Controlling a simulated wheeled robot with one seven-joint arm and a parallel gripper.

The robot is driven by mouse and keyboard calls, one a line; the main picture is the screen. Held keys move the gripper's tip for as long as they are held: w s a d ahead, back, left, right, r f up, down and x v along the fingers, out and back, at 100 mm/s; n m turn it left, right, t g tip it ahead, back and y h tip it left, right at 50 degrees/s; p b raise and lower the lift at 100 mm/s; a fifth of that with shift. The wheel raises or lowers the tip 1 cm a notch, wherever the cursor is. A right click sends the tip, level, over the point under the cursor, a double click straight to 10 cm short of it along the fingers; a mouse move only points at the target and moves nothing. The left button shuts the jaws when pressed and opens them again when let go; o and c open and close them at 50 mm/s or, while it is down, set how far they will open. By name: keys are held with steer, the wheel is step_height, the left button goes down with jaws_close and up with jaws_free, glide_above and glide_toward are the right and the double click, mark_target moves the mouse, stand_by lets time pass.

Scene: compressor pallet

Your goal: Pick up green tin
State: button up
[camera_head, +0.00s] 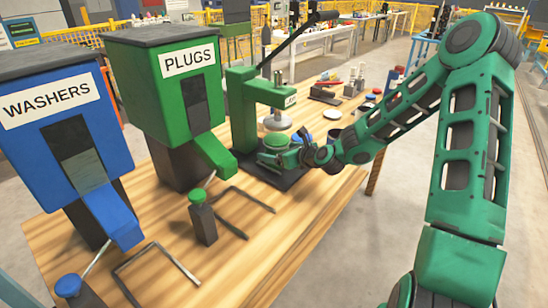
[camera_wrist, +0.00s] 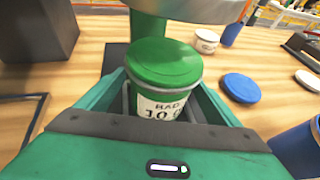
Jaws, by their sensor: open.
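The green tin (camera_wrist: 164,64) has a green lid and a white label reading "BAD" with part of a number below. In the wrist view it stands between the two fingers of my gripper (camera_wrist: 170,105), with its lower part hidden by my gripper. My gripper is open around it. In the head view the tin (camera_head: 277,142) shows small on the dark base of the green press, under the press head. My gripper (camera_head: 280,158) is at the tin there, and its fingers partly hide it.
The green press (camera_head: 238,110) stands close behind the tin, its round plate (camera_head: 277,123) just above. A blue lid (camera_wrist: 241,88) and a white tin (camera_wrist: 206,41) lie to the right. Green PLUGS (camera_head: 165,95) and blue WASHERS (camera_head: 45,120) dispensers stand left on the wooden table (camera_head: 290,225).

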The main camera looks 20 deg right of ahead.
steer(key=shift+w+f, duration=0.1)
steer(key=shift+w, duration=0.15)
steer(key=c, duration=1.3)
steer(key=shift+o, duration=0.3)
steer(key=shift+r, duration=0.2)
